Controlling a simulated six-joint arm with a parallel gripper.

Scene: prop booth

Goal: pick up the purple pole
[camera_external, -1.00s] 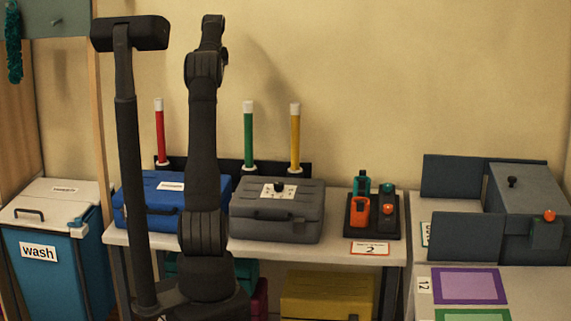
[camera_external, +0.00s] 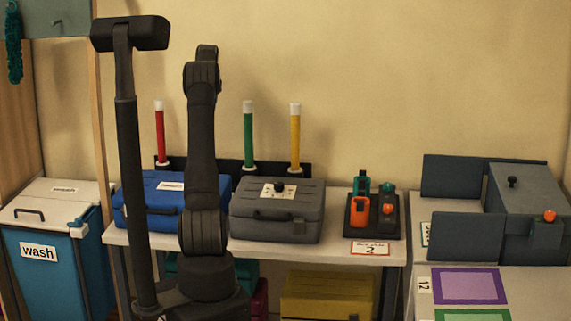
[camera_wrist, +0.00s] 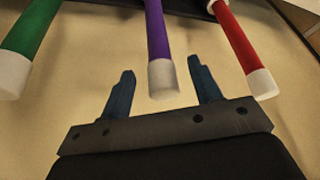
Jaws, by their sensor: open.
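The purple pole (camera_wrist: 158,45) shows in the wrist view with its white end cap (camera_wrist: 163,80) towards my gripper. My gripper (camera_wrist: 164,82) is open, with one dark blue finger on each side of the cap in the picture. I cannot tell how far the cap reaches in between the fingers, and no contact shows. In the external view the purple pole is hidden behind my arm, and my gripper's fingers cannot be made out there.
The green pole (camera_external: 248,137) and red pole (camera_external: 160,135) stand either side of my arm, with the yellow pole (camera_external: 295,140) further right. A blue case (camera_external: 150,205) and a grey case (camera_external: 275,222) sit in front on the table.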

